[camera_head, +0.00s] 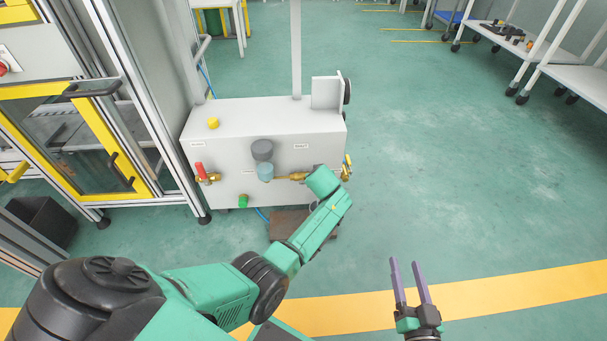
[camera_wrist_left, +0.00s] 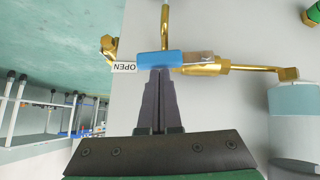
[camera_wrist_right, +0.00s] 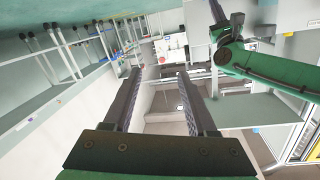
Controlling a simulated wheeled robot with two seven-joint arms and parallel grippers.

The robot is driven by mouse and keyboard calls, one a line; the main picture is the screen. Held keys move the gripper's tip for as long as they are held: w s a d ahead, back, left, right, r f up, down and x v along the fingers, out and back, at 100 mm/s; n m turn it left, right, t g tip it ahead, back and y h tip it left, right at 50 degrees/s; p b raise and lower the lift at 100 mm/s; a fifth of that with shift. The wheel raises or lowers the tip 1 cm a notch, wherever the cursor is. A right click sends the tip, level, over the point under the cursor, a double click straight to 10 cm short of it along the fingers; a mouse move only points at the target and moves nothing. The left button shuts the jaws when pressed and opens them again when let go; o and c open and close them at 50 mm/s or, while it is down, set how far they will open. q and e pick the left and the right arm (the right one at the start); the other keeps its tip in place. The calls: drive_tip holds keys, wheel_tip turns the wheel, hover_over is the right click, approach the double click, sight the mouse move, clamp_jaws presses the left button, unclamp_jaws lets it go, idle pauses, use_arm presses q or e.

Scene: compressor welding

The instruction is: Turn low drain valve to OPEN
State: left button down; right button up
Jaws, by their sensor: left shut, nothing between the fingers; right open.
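A valve with a blue lever handle (camera_wrist_left: 165,58) and brass fittings (camera_wrist_left: 215,66) fills the upper middle of the left wrist view. A small OPEN label (camera_wrist_left: 124,67), upside down there, sits beside the handle. My left gripper (camera_wrist_left: 158,73) is shut and empty, with its fingertips at the blue handle; whether they touch it is unclear. In the head view my left arm hides this gripper and the blue handle at the right of the white box (camera_head: 240,120). My right gripper (camera_head: 407,262) is open and empty over the floor, well away from the box.
The box front also carries a red-handled valve (camera_head: 200,171), a grey and blue filter unit (camera_head: 263,160) and a green fitting (camera_head: 243,201). A yellow-framed machine (camera_head: 70,90) stands left. Shelves (camera_head: 520,42) are far right. The floor at the right is clear.

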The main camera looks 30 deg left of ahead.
use_arm(q)
drive_tip(key=shift+w+d+f+b, duration=0.15)
drive_tip(key=shift+d+f+b, duration=0.05)
drive_tip(key=shift+f+b, duration=0.1)
use_arm(e)
drive_tip(key=w+r+t, duration=0.2)
drive_tip(key=w+r, duration=0.1)
drive_tip(key=r, duration=0.4)
drive_tip(key=shift+w+d+r+t+y, duration=0.25)
drive_tip(key=shift+w+r+t+y, duration=0.05)
drive_tip(key=shift+w+r, duration=0.1)
use_arm(q)
drive_tip(key=shift+r, duration=0.1)
use_arm(e)
drive_tip(key=shift+s, duration=0.1)
